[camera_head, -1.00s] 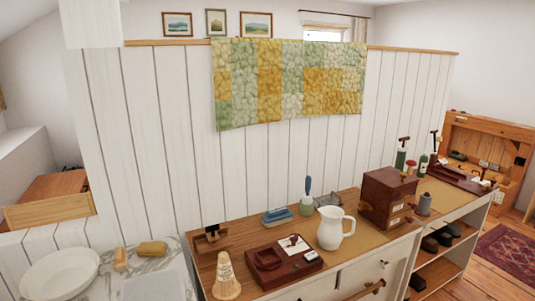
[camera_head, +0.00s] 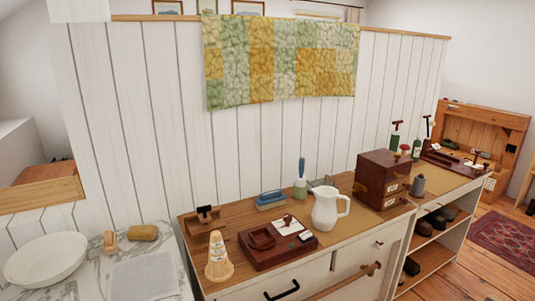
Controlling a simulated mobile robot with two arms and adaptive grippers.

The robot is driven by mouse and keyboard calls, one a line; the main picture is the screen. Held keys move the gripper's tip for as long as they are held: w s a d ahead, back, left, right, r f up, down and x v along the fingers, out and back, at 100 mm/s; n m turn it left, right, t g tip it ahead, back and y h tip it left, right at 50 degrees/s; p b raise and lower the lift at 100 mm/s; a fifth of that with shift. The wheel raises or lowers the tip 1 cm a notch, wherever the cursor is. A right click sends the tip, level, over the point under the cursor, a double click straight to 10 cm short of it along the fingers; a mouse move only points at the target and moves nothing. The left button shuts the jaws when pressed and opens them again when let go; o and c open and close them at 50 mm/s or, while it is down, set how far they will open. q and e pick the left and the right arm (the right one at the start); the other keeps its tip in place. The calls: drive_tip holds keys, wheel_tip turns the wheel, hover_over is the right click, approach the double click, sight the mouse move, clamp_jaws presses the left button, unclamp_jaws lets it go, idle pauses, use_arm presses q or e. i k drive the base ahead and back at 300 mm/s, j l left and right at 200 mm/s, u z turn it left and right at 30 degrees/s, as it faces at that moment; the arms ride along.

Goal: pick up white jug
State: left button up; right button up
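Neither of my grippers shows in the head view.
A cone-shaped object (camera_head: 218,258) stands at the front left of the dresser. A blue-topped box (camera_head: 270,200) and a green pot with a blue-handled tool (camera_head: 300,182) are behind the jug. A white basin (camera_head: 46,260) sits on the marble counter at left.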

sight(324, 215)
drive_tip(key=i+l, duration=0.15)
drive_tip(key=l, duration=0.25)
drive_tip(key=i+l+u, duration=0.1)
drive_tip(key=l, duration=0.25)
drive_tip(key=i+l, duration=0.25)
drive_tip(key=l, duration=0.15)
